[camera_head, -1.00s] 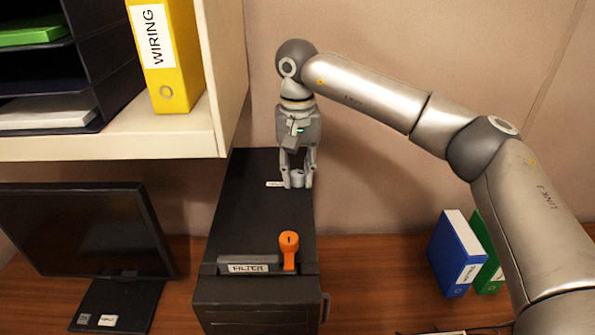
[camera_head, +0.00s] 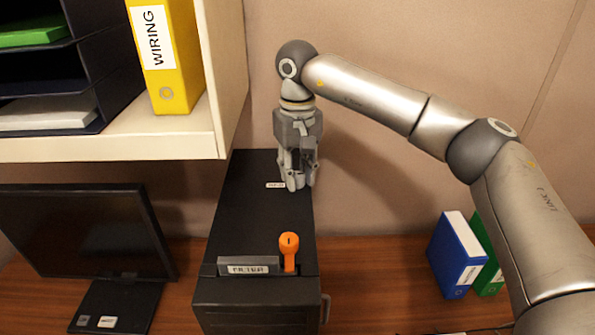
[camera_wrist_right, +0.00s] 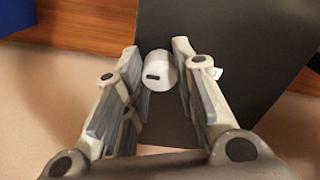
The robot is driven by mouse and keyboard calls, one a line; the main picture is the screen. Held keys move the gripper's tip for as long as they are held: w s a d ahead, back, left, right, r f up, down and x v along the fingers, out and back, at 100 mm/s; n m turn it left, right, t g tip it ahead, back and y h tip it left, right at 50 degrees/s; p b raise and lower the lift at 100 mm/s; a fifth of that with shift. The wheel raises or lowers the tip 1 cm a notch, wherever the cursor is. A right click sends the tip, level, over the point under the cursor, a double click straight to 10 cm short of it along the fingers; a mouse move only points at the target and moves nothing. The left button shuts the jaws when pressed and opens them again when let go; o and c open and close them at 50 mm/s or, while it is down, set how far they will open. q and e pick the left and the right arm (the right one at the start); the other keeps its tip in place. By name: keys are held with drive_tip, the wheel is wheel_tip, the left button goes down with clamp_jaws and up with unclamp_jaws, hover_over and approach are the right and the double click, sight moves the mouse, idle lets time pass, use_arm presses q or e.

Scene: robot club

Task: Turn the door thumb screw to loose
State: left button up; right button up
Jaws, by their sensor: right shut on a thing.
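The door thumb screw (camera_wrist_right: 158,70) is a small pale knob with a dark slot mark, on the top of a black box (camera_head: 262,215). My right gripper (camera_head: 297,185) reaches down over the back of the box with its fingers around the knob. In the right wrist view the fingers (camera_wrist_right: 160,72) stand on either side of the knob, shut on it. In the head view the fingers mostly hide the knob. A small label (camera_head: 275,185) lies just left of it on the box. My left gripper is not in view.
An orange lever (camera_head: 289,248) and a FILTER label plate (camera_head: 248,267) are at the box's front. A shelf (camera_head: 180,140) with a yellow WIRING binder (camera_head: 168,55) overhangs at left. A monitor (camera_head: 85,230) stands left; blue (camera_head: 456,255) and green binders stand right.

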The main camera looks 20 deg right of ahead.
sight(298, 174)
drive_tip(key=shift+r, duration=0.1)
drive_tip(key=o, duration=1.1)
drive_tip(key=shift+c, duration=0.2)
wheel_tip(298, 174, up, 12)
